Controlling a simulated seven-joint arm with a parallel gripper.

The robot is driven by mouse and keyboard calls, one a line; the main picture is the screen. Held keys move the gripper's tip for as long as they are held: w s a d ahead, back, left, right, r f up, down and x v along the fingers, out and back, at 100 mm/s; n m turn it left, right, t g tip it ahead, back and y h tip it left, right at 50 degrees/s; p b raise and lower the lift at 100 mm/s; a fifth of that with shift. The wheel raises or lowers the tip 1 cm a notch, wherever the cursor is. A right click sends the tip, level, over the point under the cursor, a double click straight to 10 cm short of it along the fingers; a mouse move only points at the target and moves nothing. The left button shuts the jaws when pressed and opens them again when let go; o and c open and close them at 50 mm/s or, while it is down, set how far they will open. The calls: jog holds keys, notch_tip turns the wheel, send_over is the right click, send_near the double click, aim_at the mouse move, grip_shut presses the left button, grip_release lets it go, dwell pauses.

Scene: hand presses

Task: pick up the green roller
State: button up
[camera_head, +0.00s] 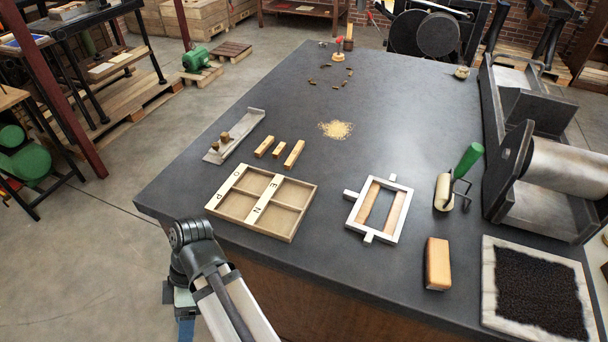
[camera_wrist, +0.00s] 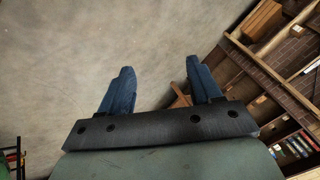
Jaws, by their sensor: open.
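The green roller has a green handle (camera_head: 469,160), a bent metal frame and a pale roller head (camera_head: 443,191). It rests on the dark table in the head view, to the right, with its handle tilted up toward the upper right. My gripper shows in the wrist view (camera_wrist: 158,82) with two blue fingers spread apart and nothing between them. In the head view my arm is at the table's front left edge, well to the left of the roller. The fingertips are hidden there. The roller is not in the wrist view.
A metal press (camera_head: 551,165) stands close to the roller's right. A white frame (camera_head: 400,217) lies to its left, an orange block (camera_head: 437,264) in front, and a black inked pad (camera_head: 541,286) at front right. A divided wooden tray (camera_head: 304,209) lies nearest my arm. The table's middle is mostly clear.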

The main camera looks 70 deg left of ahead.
jog(key=w+a+r+g+y, duration=0.1)
jog(key=w+a+r+y, duration=0.1)
jog(key=w+a+r, duration=0.3)
notch_tip(320, 180, up, 25)
jog(key=m+t+y, duration=0.6)
jog(key=m+t, duration=0.3)
jog(key=m, duration=2.4)
send_over(471, 158)
jog(key=s+d, duration=0.3)
jog(key=x, duration=0.7)
jog(key=shift+w+a+f, duration=0.15)
jog(key=shift+w+a, duration=0.1)
jog(key=shift+w, duration=0.1)
jog(key=shift+w+a+x, duration=0.15)
jog(key=shift+w+x, duration=0.05)
jog(key=shift+x, duration=0.8)
jog(key=shift+w+a+x, duration=0.15)
jog(key=shift+x, duration=0.85)
jog(key=shift+w+a+f, duration=0.15)
jog(key=shift+w+f, duration=0.05)
jog(key=shift+f, duration=0.15)
